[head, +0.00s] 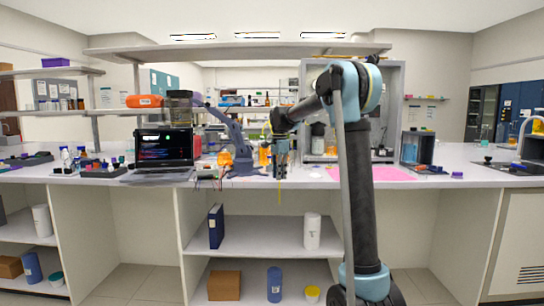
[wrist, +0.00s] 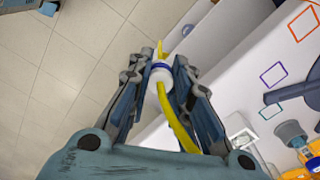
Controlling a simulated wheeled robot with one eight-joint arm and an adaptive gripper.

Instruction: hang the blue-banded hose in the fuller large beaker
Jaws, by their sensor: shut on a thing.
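My gripper (head: 281,160) is over the front edge of the bench in the head view. In the head view the yellow tube (head: 279,192) hangs down in front of the bench edge. Two vessels with orange liquid, a left one (head: 225,158) and a right one (head: 264,156), stand behind on the bench. Which is fuller, I cannot tell.
A blue-grey bench arm (head: 235,140) stands between the orange vessels. An open laptop (head: 164,148) is on the left and a pink mat (head: 370,174) on the right.

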